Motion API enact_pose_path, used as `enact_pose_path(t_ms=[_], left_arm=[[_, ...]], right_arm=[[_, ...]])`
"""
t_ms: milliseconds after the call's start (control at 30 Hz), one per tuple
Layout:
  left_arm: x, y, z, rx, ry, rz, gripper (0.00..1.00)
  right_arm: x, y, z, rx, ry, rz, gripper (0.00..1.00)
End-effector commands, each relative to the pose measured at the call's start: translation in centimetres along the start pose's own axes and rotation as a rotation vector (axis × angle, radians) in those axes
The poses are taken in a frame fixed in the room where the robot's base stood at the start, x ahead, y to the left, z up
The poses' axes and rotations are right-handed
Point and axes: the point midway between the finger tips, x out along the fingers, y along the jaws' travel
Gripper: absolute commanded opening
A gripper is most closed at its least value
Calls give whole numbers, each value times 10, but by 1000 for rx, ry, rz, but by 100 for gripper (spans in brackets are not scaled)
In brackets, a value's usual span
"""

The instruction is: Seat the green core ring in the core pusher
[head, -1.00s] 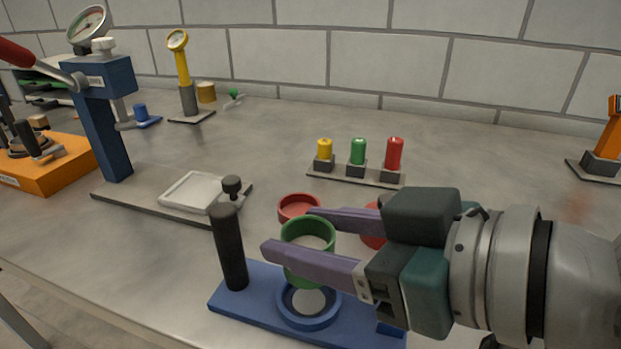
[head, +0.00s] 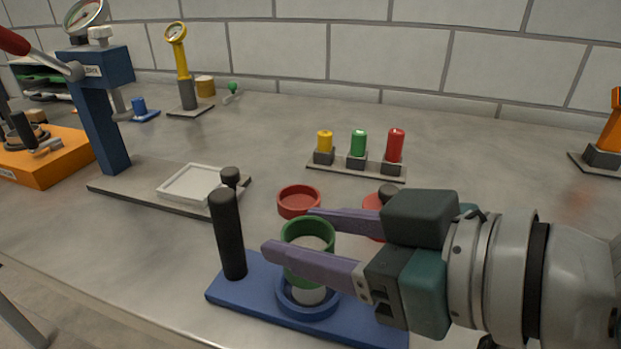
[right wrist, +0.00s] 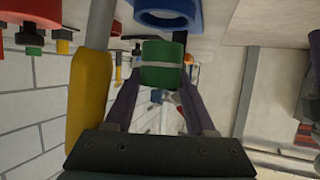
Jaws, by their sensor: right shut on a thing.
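The green core ring (head: 308,262) is held upright between the two purple fingers of my right gripper (head: 289,230). The core pusher (head: 262,306) is a blue base with a round blue seat (head: 308,311) and a black upright post (head: 228,235). The ring is just above the seat, overlapping its far rim in the head view. In the right wrist view the green ring (right wrist: 163,75) sits between the fingers (right wrist: 163,98), with a small gap to the blue seat (right wrist: 168,18). The near finger hides part of the ring. My left gripper is out of view.
A red shallow ring (head: 299,203) lies behind the green ring; another red piece (head: 374,203) is partly hidden by my gripper. A blue press (head: 104,120) with a white tray (head: 193,184) stands at left. A stand with yellow, green and red pegs (head: 356,172) is behind.

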Motion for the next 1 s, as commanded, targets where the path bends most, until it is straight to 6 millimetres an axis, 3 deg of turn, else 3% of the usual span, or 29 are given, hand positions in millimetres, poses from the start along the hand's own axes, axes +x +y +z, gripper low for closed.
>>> enact_pose_path(t_ms=[1000], left_arm=[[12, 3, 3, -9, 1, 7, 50]], right_arm=[[6, 1, 15, 0, -2, 1, 0]])
